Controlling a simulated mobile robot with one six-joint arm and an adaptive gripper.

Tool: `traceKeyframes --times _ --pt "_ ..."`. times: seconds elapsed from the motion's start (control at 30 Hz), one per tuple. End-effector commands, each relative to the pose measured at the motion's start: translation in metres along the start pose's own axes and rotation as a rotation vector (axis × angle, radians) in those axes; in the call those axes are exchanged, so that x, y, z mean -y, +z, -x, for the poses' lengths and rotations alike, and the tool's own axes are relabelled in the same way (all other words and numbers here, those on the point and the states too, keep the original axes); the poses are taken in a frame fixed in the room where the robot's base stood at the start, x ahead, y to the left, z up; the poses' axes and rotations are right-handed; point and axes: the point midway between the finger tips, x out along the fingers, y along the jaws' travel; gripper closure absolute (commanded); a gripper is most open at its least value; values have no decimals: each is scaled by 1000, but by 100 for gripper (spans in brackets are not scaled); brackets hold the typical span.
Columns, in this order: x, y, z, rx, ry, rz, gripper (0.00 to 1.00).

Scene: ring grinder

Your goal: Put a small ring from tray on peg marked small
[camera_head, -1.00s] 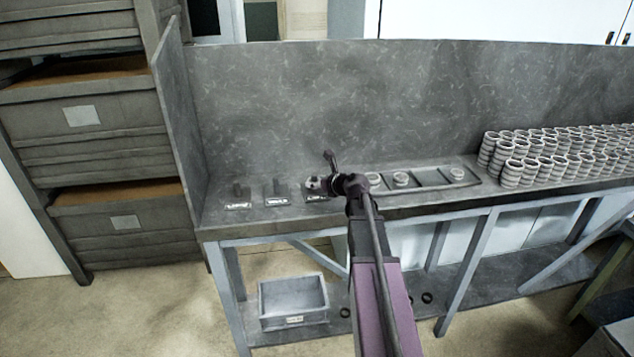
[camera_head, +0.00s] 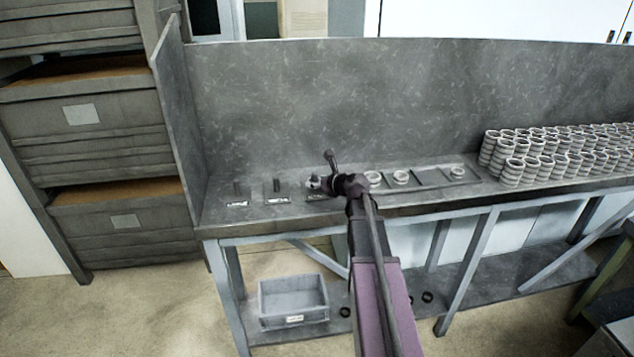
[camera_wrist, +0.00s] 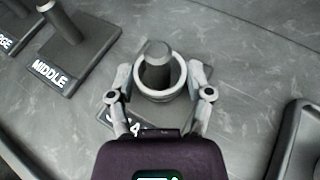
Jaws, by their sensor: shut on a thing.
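A light grey ring (camera_wrist: 139,87) is held between the two fingers of my gripper (camera_wrist: 160,92) in the wrist view. The upright dark peg (camera_wrist: 157,62) passes through the ring, and its top shows above the far rim. The peg stands on a dark base plate (camera_wrist: 152,118) whose label is mostly hidden by the ring and gripper; an S and an A show. How high the ring sits above the plate is hard to tell. In the head view my gripper (camera_head: 316,184) is at this rightmost peg, largely hidden by my wrist. The tray (camera_head: 432,178) lies right of it with several rings.
The MIDDLE peg (camera_wrist: 64,22) stands left of my gripper, with the LARGE plate (camera_wrist: 8,40) beyond it. A tray edge (camera_wrist: 292,140) is close on the right. Many stacked rings (camera_head: 560,155) fill the bench's right side. A back panel (camera_head: 330,100) rises behind.

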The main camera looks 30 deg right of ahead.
Motion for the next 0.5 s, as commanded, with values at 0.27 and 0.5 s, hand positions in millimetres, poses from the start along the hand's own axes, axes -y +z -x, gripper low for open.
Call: traceKeyframes --times 0.27,0.5 --pt "0 -4 -2 0 0 0 84" --pt "0 -6 -2 0 0 0 20"
